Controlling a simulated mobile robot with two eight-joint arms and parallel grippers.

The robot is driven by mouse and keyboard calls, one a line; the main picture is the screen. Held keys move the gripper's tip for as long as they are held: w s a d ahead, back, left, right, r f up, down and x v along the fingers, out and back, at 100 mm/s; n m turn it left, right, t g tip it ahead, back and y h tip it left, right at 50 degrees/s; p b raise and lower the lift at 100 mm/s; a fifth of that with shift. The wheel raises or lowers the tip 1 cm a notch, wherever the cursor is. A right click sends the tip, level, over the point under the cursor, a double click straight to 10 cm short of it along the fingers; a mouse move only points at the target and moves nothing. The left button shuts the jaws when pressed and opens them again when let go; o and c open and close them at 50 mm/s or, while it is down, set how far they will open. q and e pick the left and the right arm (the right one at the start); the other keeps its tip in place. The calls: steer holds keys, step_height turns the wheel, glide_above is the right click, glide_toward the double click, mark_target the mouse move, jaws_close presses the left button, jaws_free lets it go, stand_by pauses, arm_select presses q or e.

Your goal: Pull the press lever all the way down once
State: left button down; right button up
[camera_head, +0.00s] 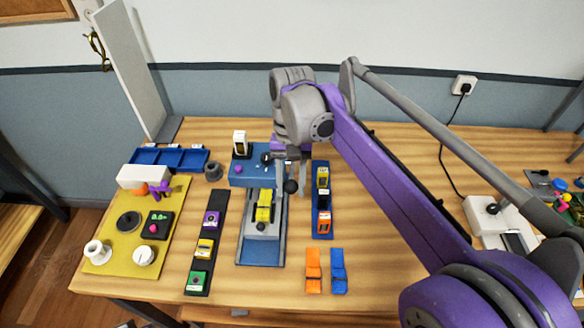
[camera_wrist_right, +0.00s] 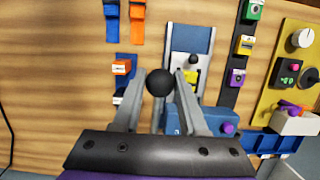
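The press stands mid-table in the head view, with a blue head (camera_head: 246,178) and a blue base (camera_head: 260,252). A yellow and black piece (camera_head: 264,207) sits on its grey block (camera_head: 262,230). The lever's black ball knob (camera_head: 290,187) shows just below my right gripper (camera_head: 291,180). In the right wrist view the knob (camera_wrist_right: 160,82) lies between the fingertips of my right gripper (camera_wrist_right: 159,88). The fingers stand apart with narrow gaps beside the knob, and I see no firm grip on it. The lever's rod is mostly hidden. My left gripper is not in view.
A dark strip with coloured blocks (camera_head: 195,270) lies left of the press, and a blue tray of blocks (camera_head: 322,228) right of it. Orange (camera_head: 313,270) and blue (camera_head: 338,270) holders lie in front. A yellow mat (camera_head: 115,258) holds several items. The right front table is clear.

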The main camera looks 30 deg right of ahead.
steer(key=c, duration=0.4)
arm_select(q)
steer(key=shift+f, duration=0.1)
arm_select(e)
steer(key=shift+f, duration=0.1)
